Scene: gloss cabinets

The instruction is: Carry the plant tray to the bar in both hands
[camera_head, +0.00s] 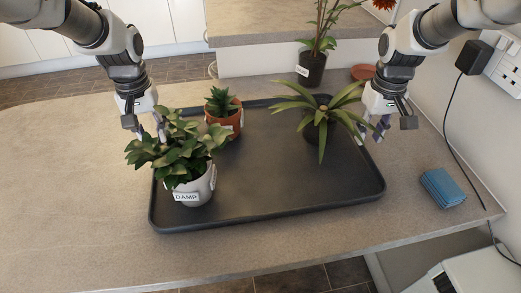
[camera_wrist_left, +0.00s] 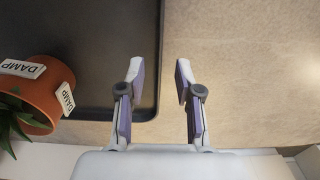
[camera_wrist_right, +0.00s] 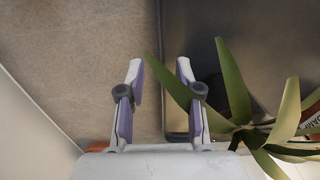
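The dark plant tray (camera_head: 270,190) lies on the counter, bearing a leafy plant in a white pot (camera_head: 192,188) labelled DAMP, a small plant in a terracotta pot (camera_head: 227,120), and a long-leaved plant (camera_head: 320,112). My left gripper (camera_head: 150,130) is over the tray's left side in the head view, partly hidden by foliage; in the left wrist view its open fingers (camera_wrist_left: 158,85) are beside the tray's edge (camera_wrist_left: 148,60). My right gripper (camera_head: 375,128) is at the tray's right side; in the right wrist view its open fingers (camera_wrist_right: 160,85) are near the tray rim, with a leaf crossing close by.
A blue stack of cloths or a sponge (camera_head: 442,188) lies right of the tray. A potted plant (camera_head: 313,62) and a terracotta saucer (camera_head: 363,72) stand behind. A black plug (camera_head: 474,57) with a hanging cable is on the right wall. The counter left of the tray is clear.

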